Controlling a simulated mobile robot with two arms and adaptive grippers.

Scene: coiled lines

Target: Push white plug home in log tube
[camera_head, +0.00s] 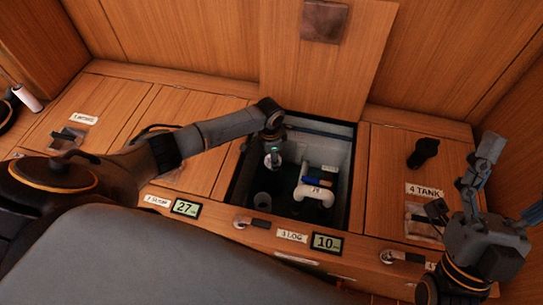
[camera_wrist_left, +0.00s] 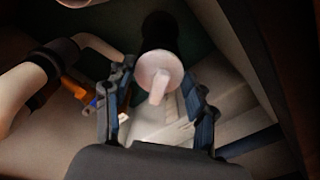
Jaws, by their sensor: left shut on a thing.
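The white plug (camera_wrist_left: 160,70) is a pale disc with a short stem, between the fingers of my left gripper (camera_wrist_left: 158,82) in the left wrist view. My left gripper (camera_head: 273,155) is shut on it, reaching down into the open locker in the head view. A dark round tube (camera_wrist_left: 160,34) shows directly beyond the plug; I cannot tell whether the plug touches or enters it. In the head view, a dark round opening (camera_head: 263,199) lies below my left gripper. My right gripper (camera_head: 468,178) is at the far right with its fingers spread, apart from the locker.
The open locker (camera_head: 353,170) has narrow walls around the left gripper. Inside are a white fitting (camera_head: 314,194) and blue and yellow parts (camera_head: 320,178). The raised wooden lid (camera_head: 320,70) stands behind.

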